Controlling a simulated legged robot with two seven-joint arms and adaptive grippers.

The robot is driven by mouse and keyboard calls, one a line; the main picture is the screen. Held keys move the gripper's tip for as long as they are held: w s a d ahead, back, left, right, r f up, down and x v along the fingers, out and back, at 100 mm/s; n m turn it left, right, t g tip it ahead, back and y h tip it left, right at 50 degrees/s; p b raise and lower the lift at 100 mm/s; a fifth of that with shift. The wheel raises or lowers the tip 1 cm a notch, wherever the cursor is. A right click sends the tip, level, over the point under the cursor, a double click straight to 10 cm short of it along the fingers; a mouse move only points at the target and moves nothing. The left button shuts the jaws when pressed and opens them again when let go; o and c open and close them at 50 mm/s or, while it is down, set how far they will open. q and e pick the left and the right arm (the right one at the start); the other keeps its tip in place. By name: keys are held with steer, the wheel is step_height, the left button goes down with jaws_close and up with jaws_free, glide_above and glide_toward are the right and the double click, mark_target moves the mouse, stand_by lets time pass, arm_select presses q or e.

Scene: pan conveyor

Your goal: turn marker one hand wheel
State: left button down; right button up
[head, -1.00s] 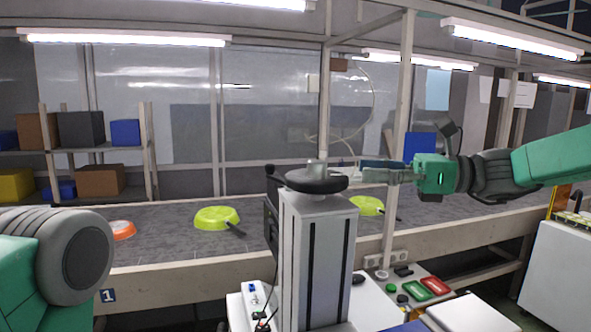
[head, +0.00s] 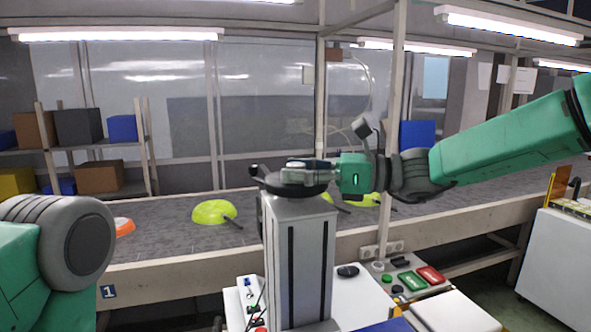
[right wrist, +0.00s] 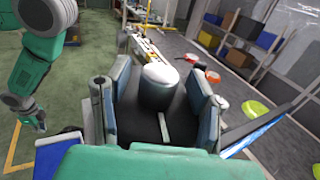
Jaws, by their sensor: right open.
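The dark hand wheel (head: 268,184) lies flat on top of a grey column (head: 318,255). A plate marked 1 (head: 108,292) is on the conveyor's front edge, left of the column. My right gripper (head: 292,171) reaches in from the right over the wheel and hides part of it. In the right wrist view its open fingers (right wrist: 160,105) stand on either side of the wheel's pale, rounded hub (right wrist: 158,78); I cannot tell whether they touch it. My left arm hangs at the left; its small end (right wrist: 39,122) shows in the right wrist view, its fingers unclear.
Lime pans (head: 212,211) and an orange pan (head: 124,226) lie on the grey conveyor (head: 165,230) behind the column. A panel with green and red buttons (head: 408,282) stands right of the column. Shelves with boxes (head: 98,177) are at the back left.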

steer(key=shift+w+d, duration=0.1)
steer(key=shift+d, duration=0.2)
steer(key=c, duration=0.5)
steer(key=shift+d, duration=0.2)
jaws_close()
steer(key=shift+s+a+r, duration=0.1)
steer(key=shift+s+a, duration=0.1)
steer(key=shift+a, duration=0.35)
steer(key=shift+w, duration=0.1)
steer(key=shift+d+m+t+b, duration=0.1)
steer(key=shift+m+t+b, duration=0.4)
steer(key=shift+t+b, duration=0.2)
arm_select(q)
steer(key=shift+f, duration=0.6)
